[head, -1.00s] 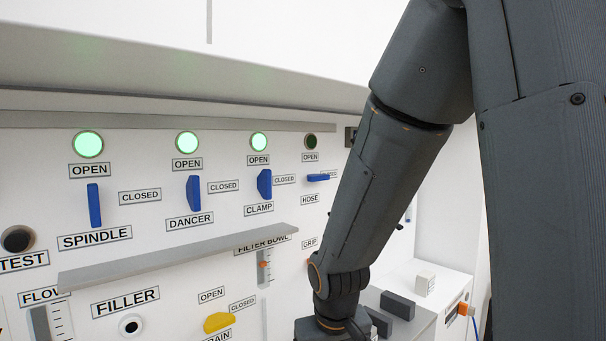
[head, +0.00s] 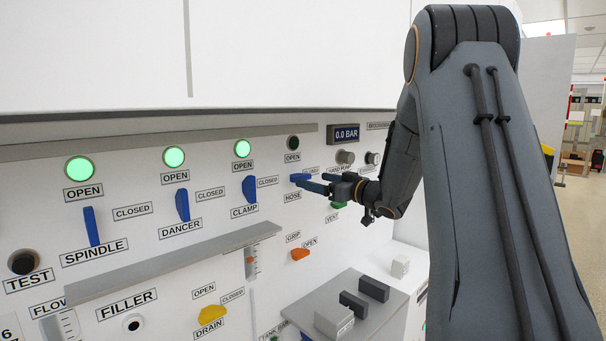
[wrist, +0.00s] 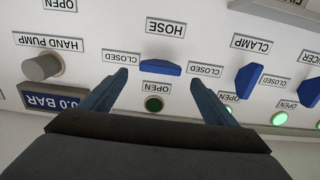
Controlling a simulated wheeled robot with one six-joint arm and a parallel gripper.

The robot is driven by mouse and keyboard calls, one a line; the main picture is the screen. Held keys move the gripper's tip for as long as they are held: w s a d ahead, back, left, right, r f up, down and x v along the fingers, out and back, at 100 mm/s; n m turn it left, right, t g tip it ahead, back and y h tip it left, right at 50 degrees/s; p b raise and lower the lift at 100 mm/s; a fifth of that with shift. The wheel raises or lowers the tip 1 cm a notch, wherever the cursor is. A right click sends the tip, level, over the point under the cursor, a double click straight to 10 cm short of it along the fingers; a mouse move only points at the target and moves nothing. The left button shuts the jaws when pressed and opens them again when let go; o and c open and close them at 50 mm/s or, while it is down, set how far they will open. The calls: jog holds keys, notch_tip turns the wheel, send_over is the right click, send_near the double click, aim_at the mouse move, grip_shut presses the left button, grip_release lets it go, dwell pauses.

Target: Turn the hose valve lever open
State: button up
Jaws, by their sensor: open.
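The blue hose valve lever (head: 298,177) lies horizontal on the white panel, pointing towards its CLOSED label. The lamp (head: 293,142) above it is dark. In the wrist view, upside down, the lever (wrist: 160,68) shows centred ahead between the fingertips, level across the picture. My gripper (head: 313,186) is at the panel in front of the lever, partly overlapping it in the head view. In the wrist view my gripper (wrist: 159,78) is open and empty, one finger on each side of the lever. Whether the fingers touch it, I cannot tell.
Blue clamp (head: 249,189), dancer (head: 182,205) and spindle (head: 91,226) levers stand upright to the left under lit green lamps. A hand pump knob (head: 345,157) and a 0.0 BAR display (head: 344,133) are to the right. A grey shelf (head: 185,262) juts out below.

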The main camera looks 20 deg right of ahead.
aim_at(304, 177)
jog(key=p+x, duration=0.2)
jog(key=x, duration=0.5)
jog(key=c, duration=1.1)
